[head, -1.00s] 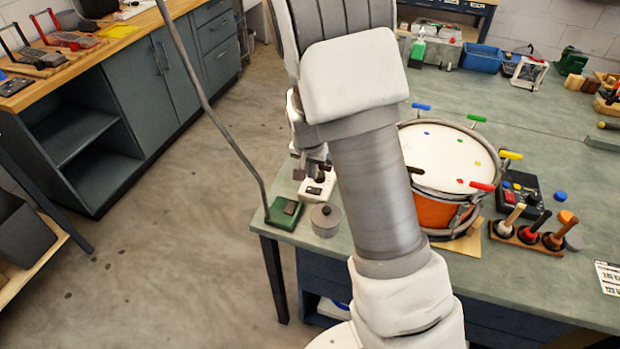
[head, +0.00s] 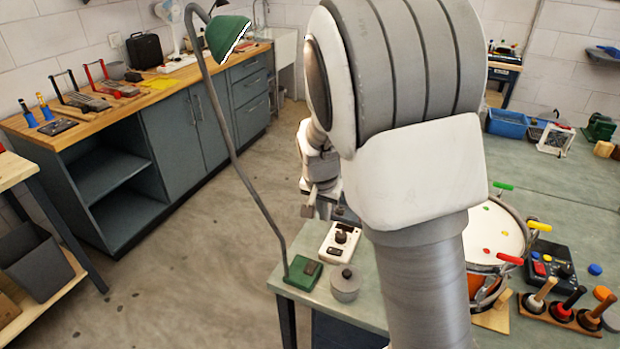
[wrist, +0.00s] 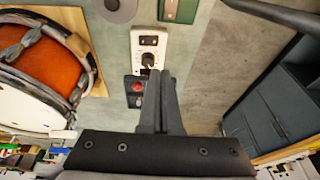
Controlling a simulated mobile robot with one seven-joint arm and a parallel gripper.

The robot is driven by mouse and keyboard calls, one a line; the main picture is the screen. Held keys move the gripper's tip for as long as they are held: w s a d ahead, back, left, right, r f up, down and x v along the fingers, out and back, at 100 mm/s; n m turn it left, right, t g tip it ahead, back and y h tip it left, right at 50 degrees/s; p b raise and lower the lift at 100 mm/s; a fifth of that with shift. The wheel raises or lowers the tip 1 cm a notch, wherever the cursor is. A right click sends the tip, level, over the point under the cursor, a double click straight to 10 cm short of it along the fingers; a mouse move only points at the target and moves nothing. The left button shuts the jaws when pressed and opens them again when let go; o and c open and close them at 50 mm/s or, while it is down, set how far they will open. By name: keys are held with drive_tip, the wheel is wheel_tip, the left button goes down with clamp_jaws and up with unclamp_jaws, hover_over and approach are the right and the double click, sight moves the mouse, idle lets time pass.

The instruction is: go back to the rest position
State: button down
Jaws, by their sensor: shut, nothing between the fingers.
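My gripper (wrist: 160,105) shows in the wrist view with its two fingers together and nothing between them. It hangs above the bench edge, apart from the things below. In the head view my gripper is partly seen behind my arm, left of the large arm link, and its fingertips are hard to make out. My arm stands raised in front of the bench and hides part of the drum (head: 497,228). The drum also shows in the wrist view (wrist: 38,70), orange with a white head.
A green lamp (head: 228,38) rises on a thin bent pole from its base (head: 304,272) at the bench corner. Next to it are a white control box (head: 341,243) and a grey lidded pot (head: 345,285). Knobbed tools stand in a wooden holder (head: 537,312). The floor at left is clear.

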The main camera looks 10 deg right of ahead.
drive_tip(key=s+r+n+t+y, duration=0.1)
drive_tip(key=s+r+n+y, duration=0.15)
drive_tip(key=s+r, duration=0.9)
drive_tip(key=s+r+n, duration=0.2)
drive_tip(key=s, duration=0.5)
drive_tip(key=s+d+r+n+t+h, duration=0.1)
drive_tip(key=s+r+n, duration=0.1)
drive_tip(key=s, duration=0.5)
drive_tip(key=shift+s+r+t, duration=0.15)
drive_tip(key=shift+r+t, duration=0.15)
drive_tip(key=shift+r, duration=0.1)
